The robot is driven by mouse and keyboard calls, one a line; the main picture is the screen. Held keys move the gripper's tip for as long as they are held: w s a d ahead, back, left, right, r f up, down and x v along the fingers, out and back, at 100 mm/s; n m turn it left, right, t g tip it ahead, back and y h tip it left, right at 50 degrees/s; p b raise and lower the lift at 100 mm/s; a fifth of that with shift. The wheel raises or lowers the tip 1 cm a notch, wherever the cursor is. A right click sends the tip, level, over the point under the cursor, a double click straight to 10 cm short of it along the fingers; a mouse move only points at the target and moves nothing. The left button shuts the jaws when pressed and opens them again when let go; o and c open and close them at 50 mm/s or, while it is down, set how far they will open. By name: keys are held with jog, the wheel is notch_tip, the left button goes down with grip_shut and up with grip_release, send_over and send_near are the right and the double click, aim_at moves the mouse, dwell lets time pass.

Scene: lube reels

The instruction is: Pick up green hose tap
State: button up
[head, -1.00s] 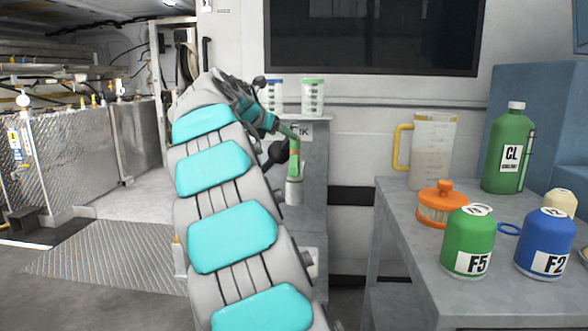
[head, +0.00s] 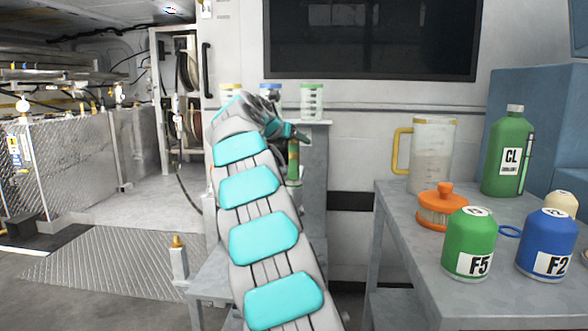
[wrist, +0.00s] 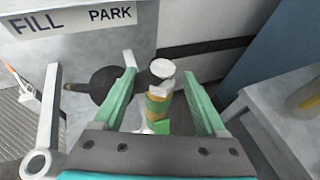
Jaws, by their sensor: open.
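The green hose tap (wrist: 157,108) shows in the wrist view as a green and brass-coloured upright piece with a pale round end. It lies between the two green fingers of my open gripper (wrist: 159,72), with a visible gap on either side. Part of the tap is hidden by my arm there. I cannot tell how deep it sits between the fingers.
A FILL and PARK label (wrist: 85,20) is on the panel beside a dark round part (wrist: 103,84). Jars, including a green-lidded one (head: 312,101), stand on the cabinet. The right table (head: 395,215) holds a jug (head: 432,155), bottles and an orange-lidded pot (head: 442,207).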

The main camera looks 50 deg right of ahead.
grip_shut()
dwell(0.6)
dwell(0.8)
